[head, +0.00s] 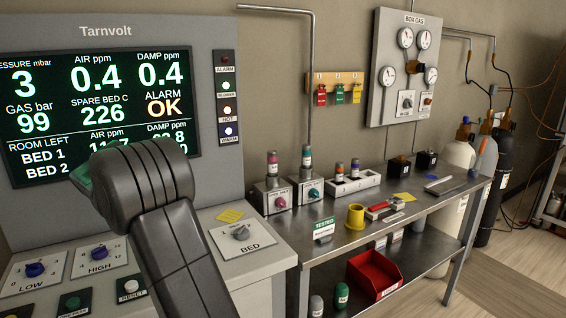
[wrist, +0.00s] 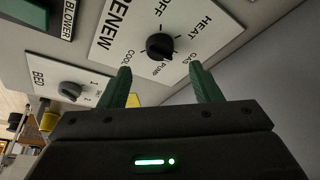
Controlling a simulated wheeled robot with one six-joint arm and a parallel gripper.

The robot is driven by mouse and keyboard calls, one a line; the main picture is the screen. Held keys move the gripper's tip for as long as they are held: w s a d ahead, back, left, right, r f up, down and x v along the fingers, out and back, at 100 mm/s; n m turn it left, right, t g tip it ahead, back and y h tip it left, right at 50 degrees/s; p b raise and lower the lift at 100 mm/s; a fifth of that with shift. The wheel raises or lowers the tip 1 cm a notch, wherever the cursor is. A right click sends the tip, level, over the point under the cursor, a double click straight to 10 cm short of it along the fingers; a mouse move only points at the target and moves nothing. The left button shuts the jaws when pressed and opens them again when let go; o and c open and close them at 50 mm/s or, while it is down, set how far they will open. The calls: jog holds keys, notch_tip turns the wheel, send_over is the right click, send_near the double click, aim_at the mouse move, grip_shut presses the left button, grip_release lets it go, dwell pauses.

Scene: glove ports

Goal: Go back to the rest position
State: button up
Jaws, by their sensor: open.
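My gripper (wrist: 160,90) shows in the wrist view with its two green fingers spread apart and nothing between them. The black RENEW knob (wrist: 160,46), on a white plate marked OFF, HEAT, GAS, PUMP and COOL, appears just beyond the fingertips. I see no contact between the fingers and the knob. The BED knob (wrist: 70,90) is to the left in the wrist view. In the head view my arm rises in front of the console, and its dark links hide part of the screen and panel. The fingers are mostly hidden there.
The console screen (head: 100,80) reads ALARM OK. The BED plate (head: 243,233) is right of my arm. A metal bench (head: 330,262) to the right holds a yellow cup (head: 355,217), valve boxes and tools. A red bin (head: 373,275) sits on its lower shelf. Gas cylinders stand beyond.

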jog(key=x, duration=0.6)
jog(key=shift+w+f, duration=0.1)
jog(key=shift+f, duration=0.1)
jog(key=shift+d, duration=0.1)
jog(key=shift+r, duration=0.1)
jog(key=v, duration=1.3)
jog(key=x, duration=1.2)
jog(key=shift+f, duration=0.25)
jog(key=shift+w+f, duration=0.15)
jog(key=shift+f, duration=0.2)
jog(key=n, duration=0.1)
jog(key=n+y, duration=0.1)
jog(key=n, duration=0.1)
jog(key=n+y, duration=0.1)
jog(key=n, duration=0.1)
jog(key=shift+d+r, duration=0.15)
jog(key=shift+d, duration=0.1)
jog(key=shift+d+n+g+y+p, duration=0.15)
jog(key=shift+n+y+p, duration=0.4)
jog(key=shift+n, duration=1.1)
jog(key=shift+d+n+g+y+p, duration=0.15)
jog(key=shift+n+y+p, duration=0.35)
jog(key=shift+n, duration=1.15)
jog(key=v, duration=0.8)
jog(key=shift+b, duration=0.35)
